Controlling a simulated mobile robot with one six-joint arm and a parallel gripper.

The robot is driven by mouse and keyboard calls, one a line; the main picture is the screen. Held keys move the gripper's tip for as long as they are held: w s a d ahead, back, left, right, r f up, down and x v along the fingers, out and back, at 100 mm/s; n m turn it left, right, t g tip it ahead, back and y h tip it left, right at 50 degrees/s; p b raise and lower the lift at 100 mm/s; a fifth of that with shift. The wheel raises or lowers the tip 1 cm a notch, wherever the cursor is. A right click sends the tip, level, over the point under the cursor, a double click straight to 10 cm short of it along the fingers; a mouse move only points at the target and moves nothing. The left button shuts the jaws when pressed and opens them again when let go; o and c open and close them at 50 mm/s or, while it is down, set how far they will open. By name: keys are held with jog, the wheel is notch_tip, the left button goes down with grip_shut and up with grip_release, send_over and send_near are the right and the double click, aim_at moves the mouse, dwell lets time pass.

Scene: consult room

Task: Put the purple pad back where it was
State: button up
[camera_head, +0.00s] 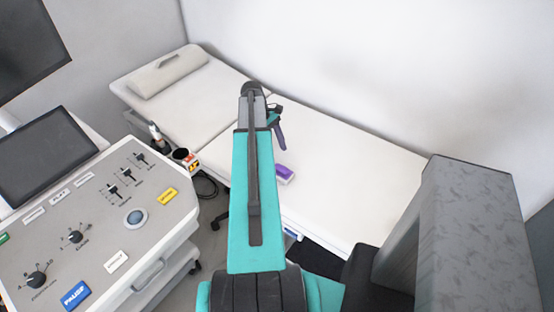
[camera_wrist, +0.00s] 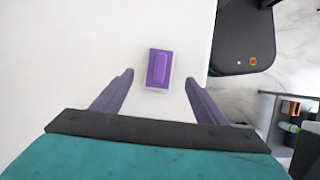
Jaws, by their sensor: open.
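The purple pad (camera_head: 283,173) lies on the white exam bed (camera_head: 350,160), near the bed's front edge, just right of my arm. In the wrist view the purple pad (camera_wrist: 158,69) is a small block with a raised lighter middle and a pale rim, flat on the white surface. My gripper (camera_head: 277,125) is over the bed. In the wrist view its two purple fingers (camera_wrist: 158,77) are spread apart, with the pad beyond and between the tips. Nothing is held. The gap in height between fingers and pad is hard to tell.
A grey control console (camera_head: 115,225) with knobs, sliders and labels stands at the left, with dark screens behind it. A beige pillow (camera_head: 168,73) lies at the bed's far end. A small holder with a dark cup (camera_head: 181,154) sits at the console's side. The bed's right part is clear.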

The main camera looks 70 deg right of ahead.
jog(key=shift+b+v, duration=0.3)
jog(key=shift+v, duration=1.25)
jog(key=shift+s, duration=0.1)
